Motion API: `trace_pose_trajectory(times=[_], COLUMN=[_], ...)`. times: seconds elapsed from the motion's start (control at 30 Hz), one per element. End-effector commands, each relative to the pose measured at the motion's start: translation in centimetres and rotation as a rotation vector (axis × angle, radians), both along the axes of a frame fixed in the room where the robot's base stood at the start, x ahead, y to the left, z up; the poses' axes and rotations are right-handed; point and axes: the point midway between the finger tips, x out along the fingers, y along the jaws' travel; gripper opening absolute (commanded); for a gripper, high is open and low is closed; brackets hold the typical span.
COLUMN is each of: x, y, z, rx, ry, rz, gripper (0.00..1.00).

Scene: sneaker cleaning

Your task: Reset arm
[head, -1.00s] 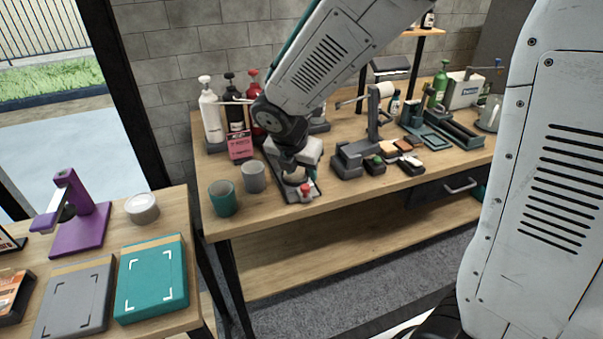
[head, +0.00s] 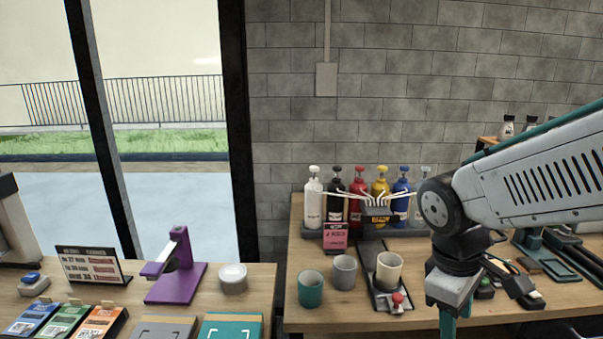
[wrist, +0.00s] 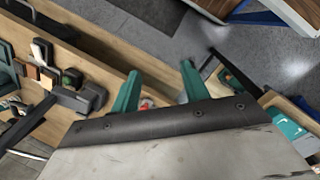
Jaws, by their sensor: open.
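My gripper shows in the wrist view (wrist: 160,88) with its two teal fingers spread apart and nothing between them. In the head view my arm reaches in from the right, and the gripper points down at the front of the wooden workbench (head: 345,318), its tips cut off by the bottom edge. A cream cup (head: 389,270) stands on a dark stand with a red knob (head: 397,298), left of my gripper and apart from it. A grey cup (head: 345,272) and a teal cup (head: 311,289) stand further left.
Several coloured pump bottles (head: 358,196) stand along the wall. A side table at left holds a purple stand (head: 178,280), a white bowl (head: 233,278) and a teal pad (head: 231,327). Brushes and small blocks (head: 528,265) lie right of my arm.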

Motion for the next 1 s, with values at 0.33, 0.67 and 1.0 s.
trace_pose_trajectory(times=[0.33, 0.67, 1.0], x=[-9.7, -10.9, -10.8], y=[-1.0, -1.9, -1.9], z=[4.9, 6.6, 6.5], rx=[0.174, 0.216, 0.215], ry=[-0.130, -0.228, -0.226], rz=[-0.649, -0.694, -0.692], gripper=[0.46, 0.46, 0.46])
